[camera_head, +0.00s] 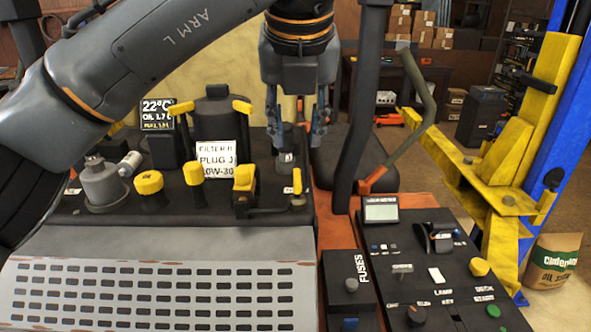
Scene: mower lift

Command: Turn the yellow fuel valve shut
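Several yellow-capped controls stand on the black deck, and I cannot tell for certain which is the fuel valve. A small upright yellow handle (298,183) sits at the deck's right edge, at the end of a black bar. A bigger yellow fitting (244,180) stands left of it. My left gripper (296,138) points down above the deck's right end, fingers apart, with nothing seen held. A black cylinder (286,145) shows below and between its fingers, and I cannot tell whether they touch it. The yellow handle is below the gripper, apart from it. My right gripper is not in view.
A paper label (217,162) and a small display (158,114) stand at the back of the deck. A dark post (361,110) rises right of the gripper. A control panel (440,265) lies at the lower right, with a yellow lift (520,150) beyond.

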